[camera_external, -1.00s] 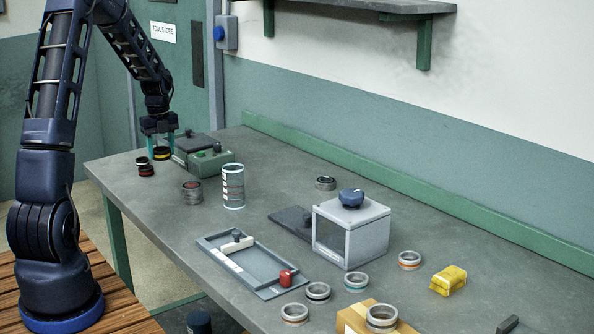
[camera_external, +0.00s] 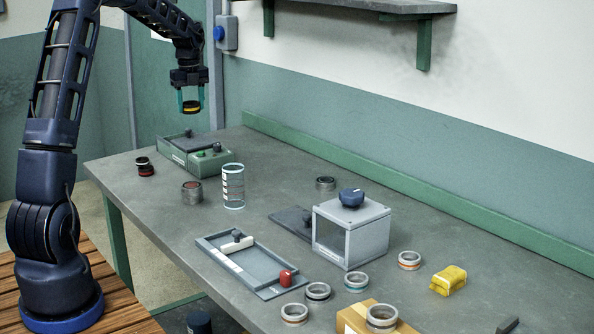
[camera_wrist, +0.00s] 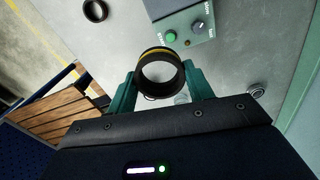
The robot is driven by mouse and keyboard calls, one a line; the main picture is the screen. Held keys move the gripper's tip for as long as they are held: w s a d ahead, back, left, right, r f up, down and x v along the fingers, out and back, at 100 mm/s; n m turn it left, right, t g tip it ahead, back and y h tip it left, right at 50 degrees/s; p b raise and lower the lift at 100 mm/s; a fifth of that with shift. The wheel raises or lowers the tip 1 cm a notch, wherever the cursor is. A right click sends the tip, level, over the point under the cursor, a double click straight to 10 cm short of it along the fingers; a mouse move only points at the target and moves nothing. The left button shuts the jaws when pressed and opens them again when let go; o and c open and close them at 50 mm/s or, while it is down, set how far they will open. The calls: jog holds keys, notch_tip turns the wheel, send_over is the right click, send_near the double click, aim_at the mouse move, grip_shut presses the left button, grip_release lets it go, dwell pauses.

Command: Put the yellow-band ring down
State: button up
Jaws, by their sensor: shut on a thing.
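The yellow-band ring (camera_external: 191,106) is dark with a yellow stripe. My gripper (camera_external: 190,100) is shut on it and holds it in the air above the far left part of the bench, over the green grinder box (camera_external: 195,152). In the wrist view the ring (camera_wrist: 161,88) sits between the two green fingers, with its open hole facing the camera. The grinder's green and dark knobs (camera_wrist: 198,26) show beyond it.
Bare bench lies behind the cylinder.

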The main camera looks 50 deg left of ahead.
jog(key=w+d, duration=0.4)
jog(key=w, duration=0.8)
jog(key=m, duration=0.2)
send_over(280, 169)
jog(key=f, duration=0.1)
notch_tip(280, 169, down, 20)
jog(key=shift+r, duration=0.25)
jog(key=shift+f, duration=0.1)
jog(key=o, duration=1.1)
